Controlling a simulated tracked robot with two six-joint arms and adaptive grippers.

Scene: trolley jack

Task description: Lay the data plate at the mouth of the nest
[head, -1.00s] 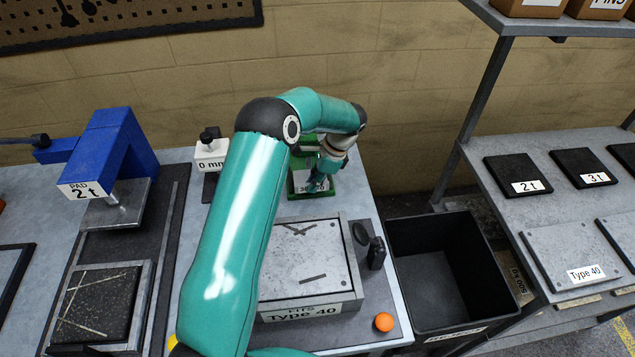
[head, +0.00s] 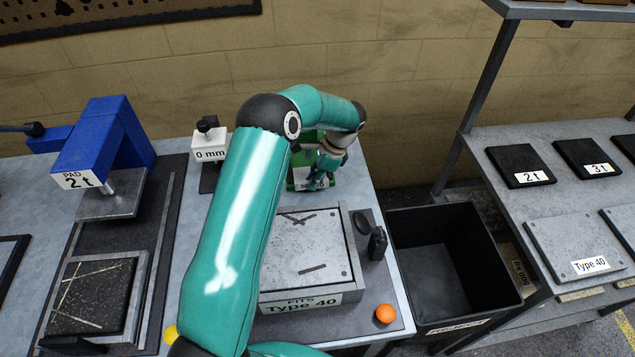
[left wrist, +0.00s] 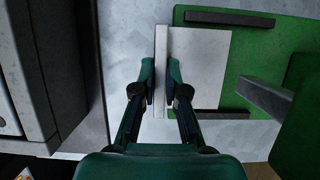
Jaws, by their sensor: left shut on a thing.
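My left gripper (left wrist: 160,88) is shut on the upright edge of a pale, thin plate, which I take to be the data plate (left wrist: 203,60). Its face extends right over the green fixture (left wrist: 245,45), between two dark rails (left wrist: 225,19). I cannot tell whether it touches the fixture's surface. In the head view, the left gripper (head: 318,178) is at the green fixture (head: 331,172) at the bench's back, beside a white marked face (head: 308,185), partly covered by the fingers. The nest's mouth is not clear there. My right gripper is not in view.
The Type 40 block (head: 310,245) stands in front of the fixture, partly behind my arm. A white 0 mm gauge (head: 211,146) and blue press (head: 100,142) are left.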

